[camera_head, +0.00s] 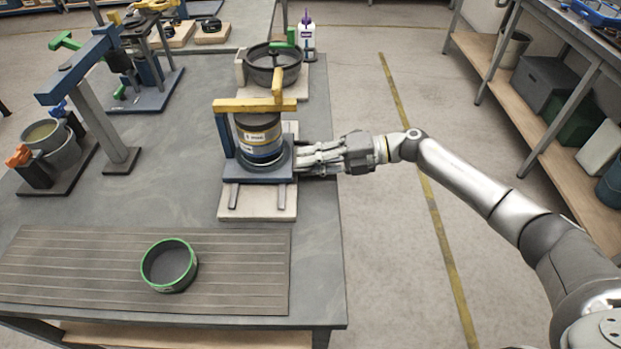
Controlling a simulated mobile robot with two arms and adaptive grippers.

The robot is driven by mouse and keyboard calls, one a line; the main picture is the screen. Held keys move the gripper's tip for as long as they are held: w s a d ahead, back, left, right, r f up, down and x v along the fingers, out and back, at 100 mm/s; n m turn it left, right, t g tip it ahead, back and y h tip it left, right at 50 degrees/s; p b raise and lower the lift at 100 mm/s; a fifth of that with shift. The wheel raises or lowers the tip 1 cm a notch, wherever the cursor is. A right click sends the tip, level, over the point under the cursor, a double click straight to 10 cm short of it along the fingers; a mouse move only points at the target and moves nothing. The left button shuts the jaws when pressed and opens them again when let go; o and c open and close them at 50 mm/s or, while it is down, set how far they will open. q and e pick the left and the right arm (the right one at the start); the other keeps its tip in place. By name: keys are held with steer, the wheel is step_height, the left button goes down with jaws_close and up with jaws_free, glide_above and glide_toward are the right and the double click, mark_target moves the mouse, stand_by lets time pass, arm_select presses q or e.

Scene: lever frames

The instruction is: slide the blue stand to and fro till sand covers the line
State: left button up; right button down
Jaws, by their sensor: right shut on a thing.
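The blue stand (226,137) sits on a pale base board near the table's right edge. It has a blue post and base plate with a yellow bar across the top. A round labelled container (259,137) with dark, yellow and blue bands stands upright in it. My right gripper (298,160) reaches in from the right and is shut on the right side of the blue stand, low down beside the container. The fingertips are partly lost against the stand. I cannot make out sand or a line on the container. My left gripper is not in view.
A dark pan (272,65) and a white bottle (307,42) stand behind the stand. Open floor lies right of the table.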

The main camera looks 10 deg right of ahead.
steer(key=w, duration=0.1)
steer(key=w+f+b, duration=0.1)
steer(key=w+d+b, duration=0.1)
steer(key=shift+w+f, duration=0.15)
steer(key=shift+w, duration=0.25)
steer(key=shift+w+b, duration=0.15)
steer(key=shift+b, duration=0.25)
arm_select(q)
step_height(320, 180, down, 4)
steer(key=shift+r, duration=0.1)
arm_select(e)
steer(key=shift+d+r, duration=0.1)
steer(key=shift+r, duration=0.15)
steer(key=c, duration=1.5)
jaws_free()
steer(key=shift+w, duration=0.1)
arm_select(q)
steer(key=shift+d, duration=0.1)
arm_select(e)
steer(key=shift+w, duration=0.15)
steer(key=shift+r, duration=0.2)
steer(key=shift+d, duration=0.35)
steer(key=v, duration=1.1)
steer(key=shift+d, duration=0.15)
